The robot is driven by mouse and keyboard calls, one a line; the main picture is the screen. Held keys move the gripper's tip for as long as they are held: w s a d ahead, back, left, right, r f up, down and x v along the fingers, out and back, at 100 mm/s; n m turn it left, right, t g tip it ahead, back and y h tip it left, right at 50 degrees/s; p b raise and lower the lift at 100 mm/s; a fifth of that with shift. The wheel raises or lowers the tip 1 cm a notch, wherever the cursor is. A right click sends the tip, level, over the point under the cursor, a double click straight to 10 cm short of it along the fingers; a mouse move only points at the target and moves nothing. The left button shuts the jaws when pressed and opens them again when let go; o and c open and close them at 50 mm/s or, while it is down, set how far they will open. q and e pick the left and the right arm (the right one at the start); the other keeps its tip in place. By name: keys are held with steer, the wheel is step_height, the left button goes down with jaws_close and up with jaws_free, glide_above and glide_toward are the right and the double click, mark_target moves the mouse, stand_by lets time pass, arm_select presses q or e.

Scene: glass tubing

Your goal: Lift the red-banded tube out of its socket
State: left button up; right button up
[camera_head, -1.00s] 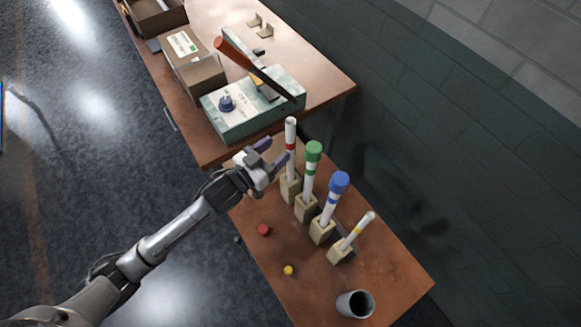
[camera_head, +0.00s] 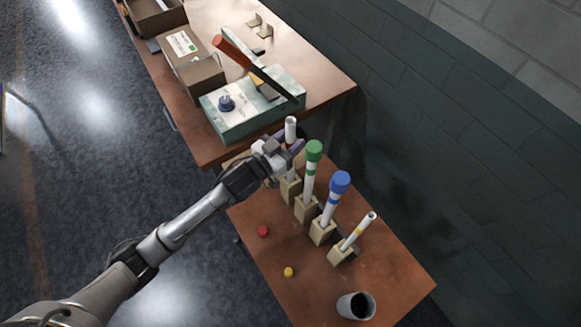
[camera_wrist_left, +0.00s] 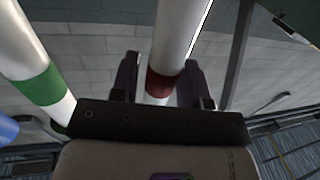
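The red-banded tube (camera_head: 291,127) is white, uncapped and upright in its wooden socket block (camera_head: 291,189), farthest back in the row. My left gripper (camera_head: 291,144) is at the tube's upper part, near the red band, and partly hides it in the head view. In the left wrist view, the tube (camera_wrist_left: 178,35) and its dark red band (camera_wrist_left: 163,82) stand between the two fingers of my left gripper (camera_wrist_left: 160,72). The fingers look open, with a gap showing on the left side of the tube. My right gripper is not in view.
The green-capped tube (camera_head: 310,172) stands close beside, then the blue-capped tube (camera_head: 333,203) and a tilted yellow-banded tube (camera_head: 358,231). A red cap (camera_head: 263,231), a yellow cap (camera_head: 289,272) and a grey cup (camera_head: 347,305) are in front. A green-grey box device (camera_head: 240,122) stands behind.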

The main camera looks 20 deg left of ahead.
arm_select(q)
jaws_close()
stand_by(0.3)
step_height(320, 180, up, 16)
steer(key=p, duration=0.4)
steer(key=shift+r, duration=1.1)
steer(key=shift+r+p, duration=0.1)
steer(key=shift+p, duration=0.3)
steer(key=shift+r+p, duration=1.9)
steer(key=shift+p, duration=0.4)
